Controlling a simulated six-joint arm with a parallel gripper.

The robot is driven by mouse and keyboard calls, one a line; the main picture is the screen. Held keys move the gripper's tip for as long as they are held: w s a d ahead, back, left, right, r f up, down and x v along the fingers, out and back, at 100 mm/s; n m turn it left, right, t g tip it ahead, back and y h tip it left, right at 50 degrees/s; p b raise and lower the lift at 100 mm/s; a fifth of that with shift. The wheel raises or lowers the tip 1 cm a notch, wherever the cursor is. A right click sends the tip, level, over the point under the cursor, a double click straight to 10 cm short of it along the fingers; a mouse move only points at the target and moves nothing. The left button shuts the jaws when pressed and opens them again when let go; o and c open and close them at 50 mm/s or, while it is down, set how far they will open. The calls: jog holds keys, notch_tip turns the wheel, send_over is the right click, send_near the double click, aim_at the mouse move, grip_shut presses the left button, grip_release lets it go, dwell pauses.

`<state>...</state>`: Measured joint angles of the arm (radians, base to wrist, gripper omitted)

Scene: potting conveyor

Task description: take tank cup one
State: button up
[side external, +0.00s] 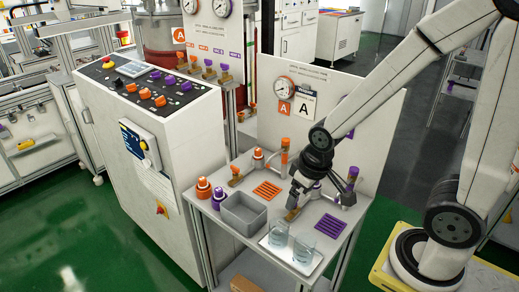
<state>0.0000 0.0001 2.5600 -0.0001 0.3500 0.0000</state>
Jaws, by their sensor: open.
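Two clear cups stand upright side by side on a white tray (266,243) at the front of the small bench. The left cup (279,236) is a little farther back than the right cup (303,249). I cannot tell which of them is tank cup one. My gripper (298,205) points down above the bench, behind the cups and apart from them. It is open, and I see nothing held in it. Its dark fingers are small here and hide part of the bench behind them.
A grey open bin (243,214) stands left of the tray, with orange (203,187) and purple (218,198) capped bottles beside it. Orange (267,189) and purple (330,226) slotted mats lie on the bench. Orange and purple taps and an upright gauge panel (350,110) stand behind.

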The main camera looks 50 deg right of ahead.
aim_at(276, 234)
jog(key=shift+r, duration=0.1)
jog(key=shift+w+v, duration=0.55)
jog(key=shift+v, duration=1.85)
jog(key=w+a+n+t+h, duration=0.1)
jog(key=a+n+h, duration=0.4)
jog(key=n, duration=0.6)
jog(key=w+a+n+t+h, duration=0.25)
jog(key=n+h, duration=0.55)
jog(key=n, duration=0.4)
jog(key=shift+m+g+y, duration=0.3)
jog(key=shift+g, duration=0.15)
jog(key=f, duration=1.2)
jog(key=s+f, duration=0.1)
jog(key=f, duration=0.6)
jog(key=shift+d, duration=0.1)
jog(key=shift+x, duration=1.3)
jog(key=shift+d, duration=0.15)
